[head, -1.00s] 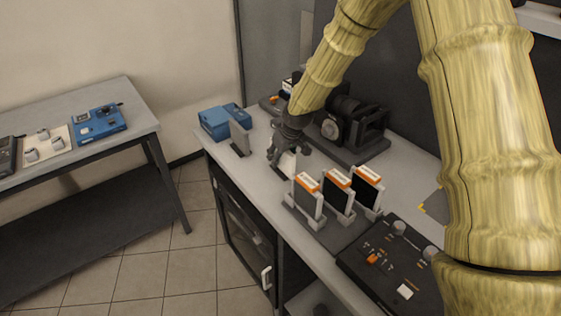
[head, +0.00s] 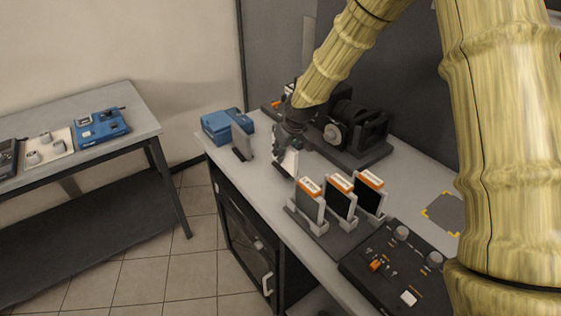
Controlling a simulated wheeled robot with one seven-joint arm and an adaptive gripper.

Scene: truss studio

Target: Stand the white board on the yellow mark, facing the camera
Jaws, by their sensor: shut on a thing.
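The white board (head: 289,164) is upright at the tip of my gripper (head: 284,146), over the middle of the bench. My gripper is shut on its upper part and hides some of it. I cannot tell whether its lower edge is clear of the bench. The yellow mark (head: 443,213) is a set of yellow corners around a dark grey square on the bench at the right. My arm partly covers its right side. The board is well apart from the mark, to its left and farther back.
Several black-and-orange cards stand in a grey rack (head: 319,223) between board and mark. A control panel (head: 394,262) lies in front. A grey upright plate (head: 242,142), a blue case (head: 226,125) and dark machinery (head: 352,130) stand behind. A side table (head: 78,135) is at left.

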